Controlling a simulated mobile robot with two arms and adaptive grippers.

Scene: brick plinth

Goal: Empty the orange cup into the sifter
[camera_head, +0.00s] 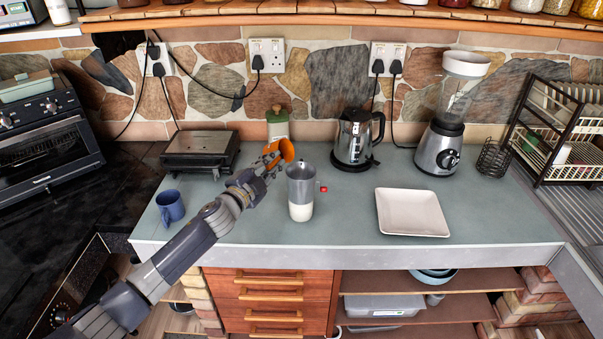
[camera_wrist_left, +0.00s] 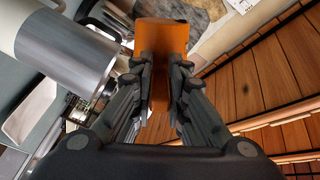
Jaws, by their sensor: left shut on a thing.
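The orange cup (camera_head: 286,150) is held in the air by my left gripper (camera_head: 270,163), tilted, just above and left of the sifter. In the left wrist view the orange cup (camera_wrist_left: 163,38) sits between the two fingers of my left gripper (camera_wrist_left: 160,85), which is shut on it. The sifter (camera_head: 301,187) is a grey metal cylinder with a white lower part and a small red knob, standing upright on the counter. It also shows at the left of the left wrist view (camera_wrist_left: 70,52). The cup's contents are hidden. My right gripper is not in view.
A blue mug (camera_head: 170,206) stands at the counter's left. A white square plate (camera_head: 411,212) lies right of the sifter. A kettle (camera_head: 353,138), a blender (camera_head: 445,135), a grill press (camera_head: 201,150) and a green canister (camera_head: 278,124) stand along the wall.

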